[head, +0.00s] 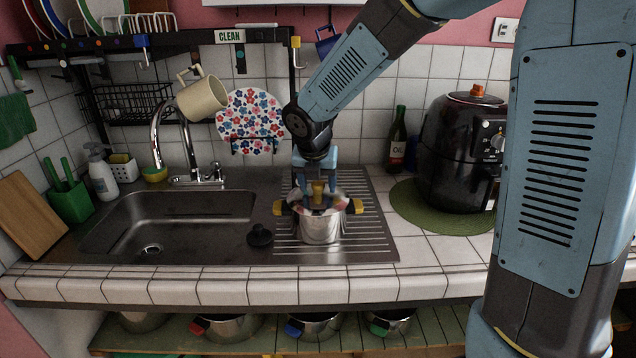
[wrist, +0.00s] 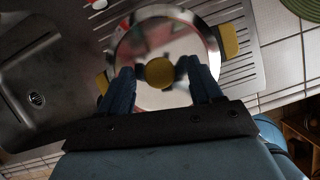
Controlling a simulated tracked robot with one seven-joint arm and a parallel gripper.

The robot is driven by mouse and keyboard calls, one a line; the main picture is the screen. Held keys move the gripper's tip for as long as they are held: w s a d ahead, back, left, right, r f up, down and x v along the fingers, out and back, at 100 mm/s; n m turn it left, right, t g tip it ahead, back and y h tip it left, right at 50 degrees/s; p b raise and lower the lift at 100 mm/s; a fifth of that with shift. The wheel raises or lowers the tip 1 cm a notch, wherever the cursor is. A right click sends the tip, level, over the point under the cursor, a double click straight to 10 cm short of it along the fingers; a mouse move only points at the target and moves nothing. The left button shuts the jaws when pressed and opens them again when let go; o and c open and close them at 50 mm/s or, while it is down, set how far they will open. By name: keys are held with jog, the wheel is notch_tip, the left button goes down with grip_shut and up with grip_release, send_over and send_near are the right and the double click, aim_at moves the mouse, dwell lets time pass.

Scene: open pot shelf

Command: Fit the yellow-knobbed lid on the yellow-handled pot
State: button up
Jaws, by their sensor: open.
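The steel pot (head: 320,230) with yellow handles stands on the ribbed drainboard right of the sink. The lid (head: 334,202) covers the pot's mouth, and its yellow knob (head: 318,188) points up. In the wrist view, the shiny lid (wrist: 165,98) lies roughly centred between the pot's yellow handles (wrist: 229,40), with the yellow knob (wrist: 159,72) in the middle. I cannot tell whether its rim sits fully flush. My gripper (head: 316,186) is above the lid, open, with its blue fingers (wrist: 158,80) on either side of the knob, a gap showing on each side.
A black sink plug (head: 260,236) lies left of the pot. The sink basin (head: 170,222) is further left. A black air fryer (head: 462,150) stands on a green mat (head: 408,204) to the right. Several pots, one red-handled (head: 228,327), sit on the shelf below the counter.

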jog(key=v, duration=1.3)
jog(key=shift+s+r, duration=0.2)
jog(key=shift+r, duration=0.1)
jog(key=s+d+m, duration=1)
jog(key=m, duration=0.6)
jog(key=s+d+m+t+y, duration=0.1)
jog(key=s+d+m, duration=0.8)
jog(key=m, duration=0.8)
jog(key=shift+s+d, duration=0.4)
jog(key=shift+d, duration=0.1)
jog(key=shift+f, duration=0.1)
